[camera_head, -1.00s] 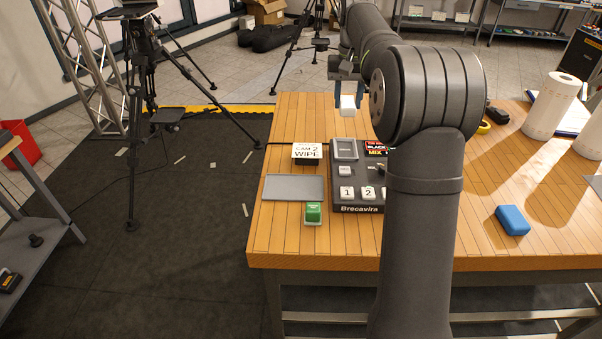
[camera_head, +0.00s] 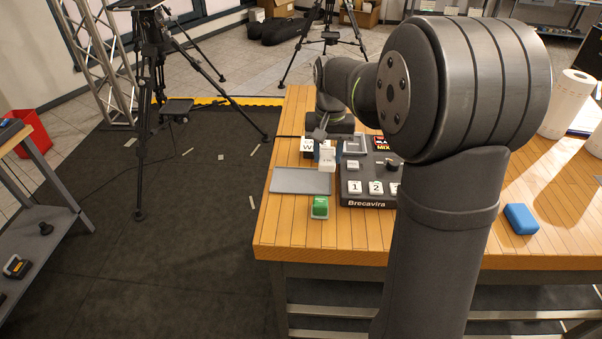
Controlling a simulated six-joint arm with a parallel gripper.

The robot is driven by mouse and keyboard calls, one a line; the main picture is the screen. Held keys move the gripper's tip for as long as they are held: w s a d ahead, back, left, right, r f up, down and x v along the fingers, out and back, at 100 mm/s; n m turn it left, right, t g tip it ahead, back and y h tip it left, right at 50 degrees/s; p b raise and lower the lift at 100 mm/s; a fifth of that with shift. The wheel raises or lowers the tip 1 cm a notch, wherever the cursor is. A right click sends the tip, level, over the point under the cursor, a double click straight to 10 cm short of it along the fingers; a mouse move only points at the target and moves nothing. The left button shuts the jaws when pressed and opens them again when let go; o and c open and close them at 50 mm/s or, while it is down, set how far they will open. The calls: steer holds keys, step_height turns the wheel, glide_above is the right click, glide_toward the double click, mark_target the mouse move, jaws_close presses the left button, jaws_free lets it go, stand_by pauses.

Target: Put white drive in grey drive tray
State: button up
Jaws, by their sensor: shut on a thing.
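The white drive (camera_head: 327,161) is a small white block in my gripper (camera_head: 327,150), above the table near the console's left edge. The gripper's bluish fingers are shut on it, one on each side. The grey drive tray (camera_head: 300,181) is a flat, shallow, empty tray lying on the table left of the console. The drive appears above the tray's back right corner, apart from it; its exact height I cannot tell.
A black console (camera_head: 368,201) with white buttons stands right of the tray. A green-topped block (camera_head: 319,207) sits just in front of the tray. A white label box (camera_head: 307,146), partly hidden by the gripper, stands behind it. A blue block (camera_head: 520,219) lies far right.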

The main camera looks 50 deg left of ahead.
steer(key=s+a+f, duration=0.1)
steer(key=a, duration=0.1)
steer(key=s+a+f, duration=0.1)
steer(key=a, duration=0.1)
steer(key=s+a+f, duration=0.1)
steer(key=a+f, duration=0.1)
steer(key=shift+s, duration=0.2)
steer(key=shift+f, duration=2.05)
steer(key=shift+f, duration=0.1)
steer(key=o, duration=1.1)
steer(key=shift+c, duration=0.2)
step_height(320, 180, up, 12)
